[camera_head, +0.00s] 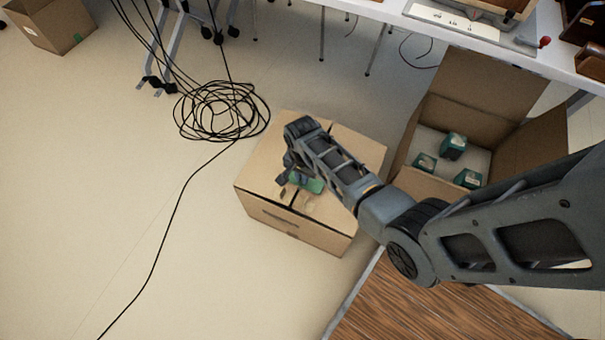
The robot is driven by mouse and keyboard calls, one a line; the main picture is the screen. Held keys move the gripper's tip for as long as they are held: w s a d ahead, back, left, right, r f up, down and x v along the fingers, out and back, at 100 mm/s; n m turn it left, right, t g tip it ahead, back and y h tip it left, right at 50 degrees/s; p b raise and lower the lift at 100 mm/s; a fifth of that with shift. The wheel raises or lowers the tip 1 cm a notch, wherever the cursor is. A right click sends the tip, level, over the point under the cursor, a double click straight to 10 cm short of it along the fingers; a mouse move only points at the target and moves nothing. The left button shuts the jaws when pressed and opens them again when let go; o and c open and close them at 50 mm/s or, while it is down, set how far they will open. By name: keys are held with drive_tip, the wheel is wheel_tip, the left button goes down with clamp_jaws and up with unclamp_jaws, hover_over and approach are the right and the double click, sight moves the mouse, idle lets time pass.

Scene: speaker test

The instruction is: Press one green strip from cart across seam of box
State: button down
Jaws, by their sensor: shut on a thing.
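A closed cardboard box (255,182) stands on the floor in the middle of the head view. A dark seam (297,198) runs across its top, partly hidden by my arm. My gripper (290,178) is low over the box top by the seam. It is shut on a green strip (312,185), which shows beside the fingers, at or just above the cardboard. I cannot tell whether the strip touches the box. The wood-topped surface (420,305) at the lower right may be the cart; no strips show on its visible part.
An open cardboard box (480,75) with several green items stands right of the closed box. A coiled black cable (222,110) lies on the floor to the left. A white table (555,55) runs along the top right. The floor at left is mostly clear.

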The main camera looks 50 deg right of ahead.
drive_tip(key=shift+f+b, duration=0.95)
drive_tip(key=shift+f, duration=0.7)
drive_tip(key=c, duration=1.1)
unclamp_jaws()
drive_tip(key=shift+r, duration=0.1)
wheel_tip(320, 180, up, 8)
drive_tip(key=p, duration=0.8)
drive_tip(key=shift+s, duration=0.1)
